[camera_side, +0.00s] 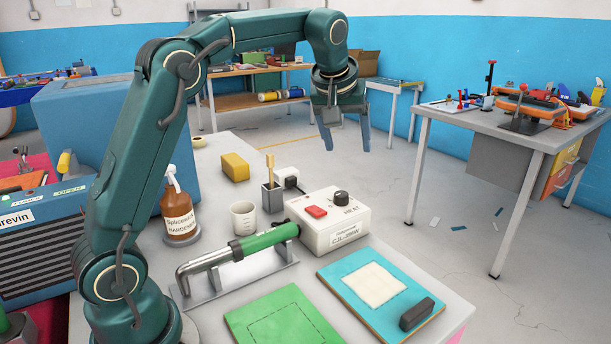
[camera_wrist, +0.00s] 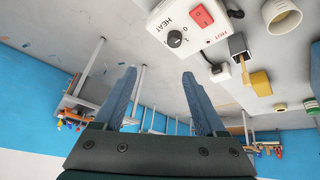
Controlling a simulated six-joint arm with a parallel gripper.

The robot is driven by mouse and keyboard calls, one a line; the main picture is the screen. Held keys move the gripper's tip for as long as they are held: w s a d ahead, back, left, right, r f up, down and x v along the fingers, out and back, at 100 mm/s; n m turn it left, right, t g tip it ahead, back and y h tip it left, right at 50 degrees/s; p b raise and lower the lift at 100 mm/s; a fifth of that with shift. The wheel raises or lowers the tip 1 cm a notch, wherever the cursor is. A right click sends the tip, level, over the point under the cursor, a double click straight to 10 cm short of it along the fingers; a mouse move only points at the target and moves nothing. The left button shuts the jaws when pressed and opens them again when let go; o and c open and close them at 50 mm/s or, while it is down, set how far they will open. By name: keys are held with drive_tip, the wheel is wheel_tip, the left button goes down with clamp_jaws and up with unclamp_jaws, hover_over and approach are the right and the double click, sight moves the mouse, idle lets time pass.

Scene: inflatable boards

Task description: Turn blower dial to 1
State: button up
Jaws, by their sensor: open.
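The blower's white control box (camera_side: 328,226) sits on the workbench, marked HEAT. Its black dial (camera_side: 341,198) is on the top face, beside a red switch (camera_side: 316,211). In the wrist view the dial (camera_wrist: 175,38) and the red switch (camera_wrist: 201,16) show near the top; the dial's setting is too small to read. The green-handled blower (camera_side: 264,241) with a bent metal nozzle rests on a stand left of the box. My gripper (camera_side: 346,146) is open and empty, above and behind the box, apart from the dial. Its fingers (camera_wrist: 162,80) are spread in the wrist view.
A brush in a dark holder (camera_side: 271,196), a white cup (camera_side: 243,218), a hardener bottle (camera_side: 178,210) and a yellow block (camera_side: 235,167) stand left of the box. A green sheet (camera_side: 281,318) and a blue board (camera_side: 374,290) with a black block lie in front.

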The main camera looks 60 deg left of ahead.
approach(341, 193)
drive_tip(key=w+f, duration=0.1)
drive_tip(key=f, duration=0.1)
drive_tip(key=w+a+f+g, duration=0.1)
drive_tip(key=f, duration=0.1)
drive_tip(key=w+f+n+g, duration=0.1)
drive_tip(key=f, duration=0.1)
drive_tip(key=shift+w+a+f, duration=0.15)
drive_tip(key=shift+w+a, duration=0.1)
drive_tip(key=shift+a, duration=0.05)
drive_tip(key=shift+w+a+f, duration=0.2)
drive_tip(key=shift+f, duration=0.4)
clamp_jaws()
